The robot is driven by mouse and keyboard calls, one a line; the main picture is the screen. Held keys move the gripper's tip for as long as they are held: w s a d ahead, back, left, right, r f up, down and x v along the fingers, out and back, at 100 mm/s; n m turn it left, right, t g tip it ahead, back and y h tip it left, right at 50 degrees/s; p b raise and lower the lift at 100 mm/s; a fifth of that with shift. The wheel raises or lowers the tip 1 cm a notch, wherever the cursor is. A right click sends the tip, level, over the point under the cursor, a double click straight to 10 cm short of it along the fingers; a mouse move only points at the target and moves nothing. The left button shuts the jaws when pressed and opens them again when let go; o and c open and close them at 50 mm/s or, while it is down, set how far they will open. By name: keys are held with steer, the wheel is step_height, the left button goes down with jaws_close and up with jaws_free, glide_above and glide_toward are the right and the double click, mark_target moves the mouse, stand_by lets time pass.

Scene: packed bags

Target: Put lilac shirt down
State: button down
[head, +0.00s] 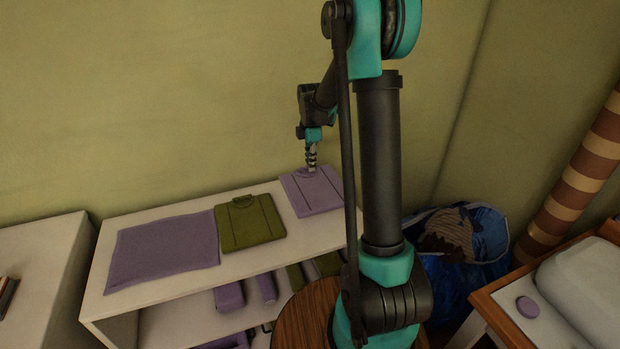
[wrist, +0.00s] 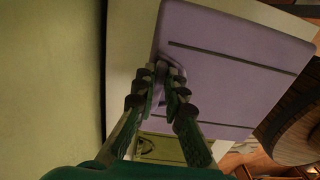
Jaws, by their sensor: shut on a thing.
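The folded lilac shirt (head: 318,194) is at the right end of the white shelf unit's top, close to the wall. It also fills much of the wrist view (wrist: 230,70). My gripper (head: 311,171) comes down from above, and its fingers (wrist: 168,82) are shut on the collar edge of the shirt. The shirt looks flat and appears to lie on or just above the shelf top; I cannot tell whether it fully rests there.
On the white shelf unit (head: 96,300) lie a folded olive shirt (head: 250,222) and a flat lilac cloth (head: 165,248). Lower shelves hold rolled items. A round wooden stool (head: 305,315) stands in front. A blue bag (head: 455,285) and an orange-edged table (head: 490,318) are right.

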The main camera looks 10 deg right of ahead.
mark_target(311, 176)
steer(key=shift+f, duration=3.2)
steer(key=c, duration=1.6)
jaws_free()
steer(key=shift+r, duration=0.1)
step_height(311, 176, up, 12)
steer(key=shift+f, duration=0.15)
steer(key=s+m, duration=0.3)
steer(key=s, duration=0.2)
steer(key=s+d+m+t, duration=0.1)
steer(key=s+m, duration=0.2)
steer(key=s, duration=0.1)
steer(key=s+d+m+t, duration=0.1)
steer(key=s+m, duration=0.2)
steer(key=s, duration=0.2)
steer(key=shift+s+d+f+m, duration=0.1)
steer(key=shift+s+f+m, duration=0.25)
steer(key=shift+m, duration=0.05)
steer(key=s+f+m+t, duration=0.1)
steer(key=s+f+m, duration=0.2)
steer(key=s+m, duration=0.2)
steer(key=s+d+f+m+t, duration=0.1)
steer(key=s+f+m, duration=0.1)
steer(key=s+m, duration=0.3)
steer(key=s, duration=0.4)
steer(key=shift+s+f, duration=0.3)
steer(key=shift+f, duration=0.1)
